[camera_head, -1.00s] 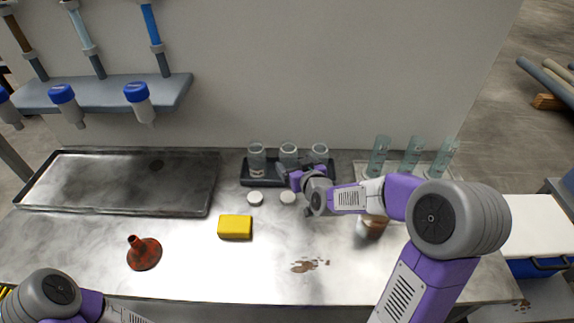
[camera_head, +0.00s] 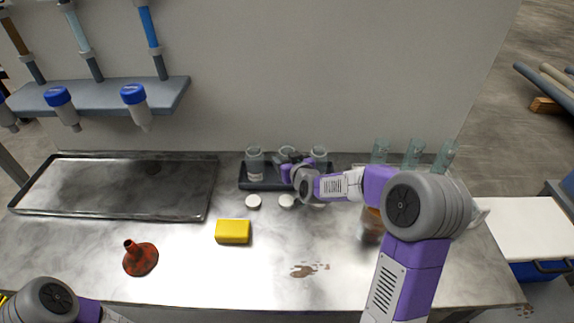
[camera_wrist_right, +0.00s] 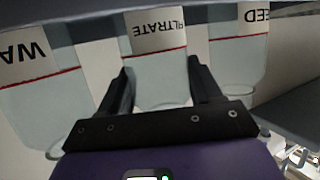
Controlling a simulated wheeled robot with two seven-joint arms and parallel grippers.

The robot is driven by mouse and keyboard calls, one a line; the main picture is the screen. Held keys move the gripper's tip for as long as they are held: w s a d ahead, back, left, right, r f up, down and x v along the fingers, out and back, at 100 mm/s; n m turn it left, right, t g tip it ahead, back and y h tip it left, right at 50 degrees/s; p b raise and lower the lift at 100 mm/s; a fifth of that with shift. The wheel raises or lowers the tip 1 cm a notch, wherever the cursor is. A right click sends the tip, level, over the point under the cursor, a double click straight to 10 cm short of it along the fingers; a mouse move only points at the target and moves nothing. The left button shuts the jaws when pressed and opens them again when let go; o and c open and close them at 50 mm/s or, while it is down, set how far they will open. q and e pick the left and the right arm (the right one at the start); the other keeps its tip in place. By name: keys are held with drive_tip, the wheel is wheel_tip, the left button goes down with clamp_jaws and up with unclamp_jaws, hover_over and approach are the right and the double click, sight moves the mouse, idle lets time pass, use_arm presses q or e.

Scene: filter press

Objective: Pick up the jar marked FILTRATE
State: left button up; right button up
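The FILTRATE jar (camera_wrist_right: 157,65) is clear, with a white label and a red line. In the right wrist view its label appears upside down, and it stands between a jar marked WA… (camera_wrist_right: 35,95) and one ending in …EED (camera_wrist_right: 240,50). In the head view it is the middle jar (camera_head: 287,151) of three on a dark tray (camera_head: 250,186), partly hidden by my right gripper (camera_head: 286,163). The open fingers of that gripper (camera_wrist_right: 158,80) lie on either side of the FILTRATE jar; firm contact is not visible. My left gripper is out of view.
White round caps (camera_head: 253,201) lie in front of the tray. A yellow block (camera_head: 233,231) and a red funnel (camera_head: 140,258) are on the bench. Clear cylinders (camera_head: 413,154) stand to the right. A large empty tray (camera_head: 115,190) lies left. Brown stains mark the front.

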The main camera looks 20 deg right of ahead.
drive_tip(key=c, duration=0.4)
